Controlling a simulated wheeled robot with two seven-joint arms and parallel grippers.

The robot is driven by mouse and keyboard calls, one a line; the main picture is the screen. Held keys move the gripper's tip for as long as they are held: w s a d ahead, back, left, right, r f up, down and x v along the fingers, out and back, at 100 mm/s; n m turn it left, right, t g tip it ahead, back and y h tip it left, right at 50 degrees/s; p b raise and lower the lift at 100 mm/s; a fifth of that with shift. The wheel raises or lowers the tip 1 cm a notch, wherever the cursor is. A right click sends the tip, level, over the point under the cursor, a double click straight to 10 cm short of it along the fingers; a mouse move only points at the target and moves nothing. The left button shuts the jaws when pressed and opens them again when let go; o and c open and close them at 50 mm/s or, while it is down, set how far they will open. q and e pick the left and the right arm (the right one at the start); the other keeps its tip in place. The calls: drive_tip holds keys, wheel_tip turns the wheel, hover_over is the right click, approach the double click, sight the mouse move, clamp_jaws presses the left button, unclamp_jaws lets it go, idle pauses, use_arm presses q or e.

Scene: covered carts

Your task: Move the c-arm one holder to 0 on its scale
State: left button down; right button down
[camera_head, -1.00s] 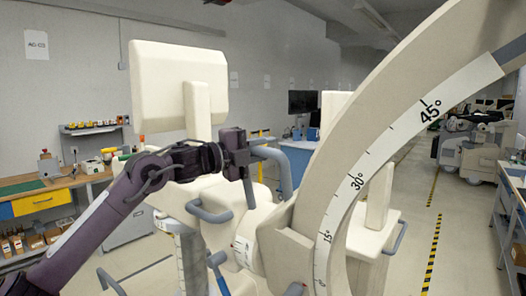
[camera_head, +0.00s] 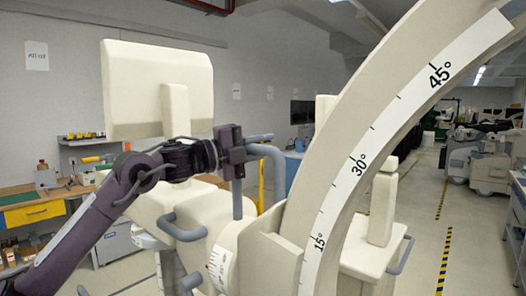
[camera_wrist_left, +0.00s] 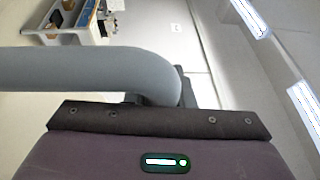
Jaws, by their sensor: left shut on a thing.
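The c-arm (camera_head: 400,120) is a large beige arc on the right in the head view. Its white scale strip shows 15°, 30° and 45°; no 0 is readable there. A beige holder block (camera_head: 270,250) meets the arc near the 15° mark. A smaller round scale (camera_head: 220,262) sits left of the block, its figures unreadable. My left gripper (camera_head: 240,155) is shut on the grey-blue bar handle (camera_head: 277,165) above the block. The handle fills the left of the left wrist view (camera_wrist_left: 90,70); the fingertips are hidden there. My right gripper is not in view.
A beige box head (camera_head: 158,85) stands behind my left arm. A lower handle (camera_head: 180,228) juts out below it. A workbench with a yellow drawer (camera_head: 35,213) is at the left. Open floor with striped tape (camera_head: 443,255) lies right of the c-arm.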

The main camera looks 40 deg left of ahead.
use_arm(q)
drive_tip(key=shift+w+d+f, duration=0.25)
drive_tip(key=shift+w+f, duration=0.25)
drive_tip(key=shift+f, duration=0.15)
drive_tip(key=c, duration=1.6)
unclamp_jaws()
drive_tip(key=shift+f, duration=0.15)
drive_tip(key=o, duration=0.3)
drive_tip(key=shift+s+a+r, duration=0.1)
drive_tip(key=shift+s+r, duration=0.15)
drive_tip(key=shift+s, duration=0.45)
drive_tip(key=shift+o, duration=0.2)
drive_tip(key=shift+s+a+r, duration=0.15)
drive_tip(key=shift+s+r, duration=0.05)
drive_tip(key=shift+s, duration=0.2)
drive_tip(key=shift+w+f, duration=0.15)
drive_tip(key=shift+w, duration=0.05)
drive_tip(key=shift+s+a+f+b, duration=0.15)
drive_tip(key=shift+s+a+b, duration=0.1)
drive_tip(key=shift+b, duration=0.5)
drive_tip(key=b+v, duration=0.2)
drive_tip(key=shift+s, duration=0.35)
drive_tip(key=shift+r+b+v, duration=0.2)
drive_tip(key=shift+b+v, duration=2.15)
drive_tip(key=shift+v, duration=0.05)
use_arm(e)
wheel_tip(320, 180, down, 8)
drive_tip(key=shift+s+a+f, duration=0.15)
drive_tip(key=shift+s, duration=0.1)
